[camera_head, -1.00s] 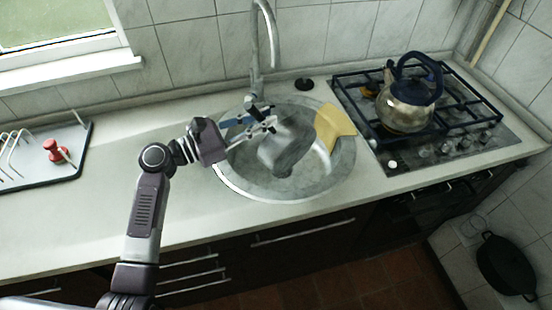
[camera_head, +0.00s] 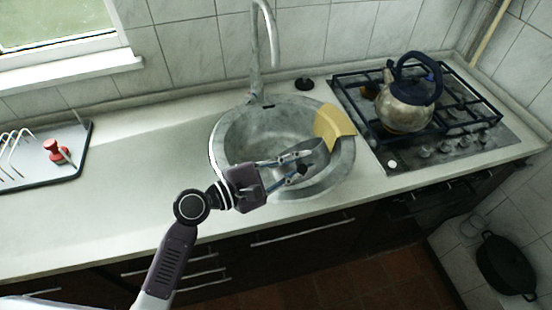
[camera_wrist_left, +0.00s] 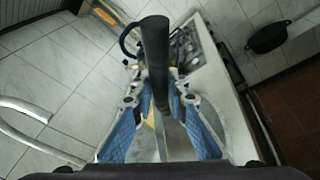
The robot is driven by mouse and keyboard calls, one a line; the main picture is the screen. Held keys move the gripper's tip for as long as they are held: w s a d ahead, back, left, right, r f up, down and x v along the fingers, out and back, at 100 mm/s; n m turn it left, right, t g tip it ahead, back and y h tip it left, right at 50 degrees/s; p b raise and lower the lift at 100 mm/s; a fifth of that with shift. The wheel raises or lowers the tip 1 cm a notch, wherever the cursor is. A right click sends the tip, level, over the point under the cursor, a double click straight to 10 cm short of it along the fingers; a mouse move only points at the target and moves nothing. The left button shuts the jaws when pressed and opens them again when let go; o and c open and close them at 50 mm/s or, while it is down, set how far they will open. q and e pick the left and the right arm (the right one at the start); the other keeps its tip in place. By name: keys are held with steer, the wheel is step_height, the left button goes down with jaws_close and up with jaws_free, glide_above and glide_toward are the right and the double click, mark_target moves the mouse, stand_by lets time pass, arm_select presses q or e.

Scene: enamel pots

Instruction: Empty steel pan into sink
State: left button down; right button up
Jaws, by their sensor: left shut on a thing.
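The round steel sink (camera_head: 232,135) is set in the pale counter. My left gripper (camera_head: 300,165) is over the front right part of the sink, shut on the steel pan (camera_head: 317,158). In the head view the pan is small, grey and partly hidden by my gripper, near the sink's right front rim. In the left wrist view my left gripper (camera_wrist_left: 161,102) has the pan's dark handle (camera_wrist_left: 155,50) between its blue-padded fingers, and part of the grey pan (camera_wrist_left: 178,143) shows below it. The pan looks tilted; I cannot see inside it. My right gripper is not in view.
A yellow cloth (camera_head: 334,122) hangs over the sink's right rim. The faucet (camera_head: 255,60) rises behind the sink. A kettle (camera_head: 405,105) stands on the gas hob (camera_head: 450,135) at right. A drying rack with a red item (camera_head: 54,152) is at left; the counter between is clear.

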arm_select(q)
steer(key=s+d+f+m+y, duration=0.2)
steer(key=s+d+f+m, duration=0.6)
steer(key=s+d+f, duration=0.2)
steer(key=shift+t+b, duration=0.3)
steer(key=shift+t, duration=0.1)
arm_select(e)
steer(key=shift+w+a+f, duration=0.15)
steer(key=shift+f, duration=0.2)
arm_select(q)
steer(key=shift+a+f, duration=0.1)
steer(key=shift+f, duration=0.05)
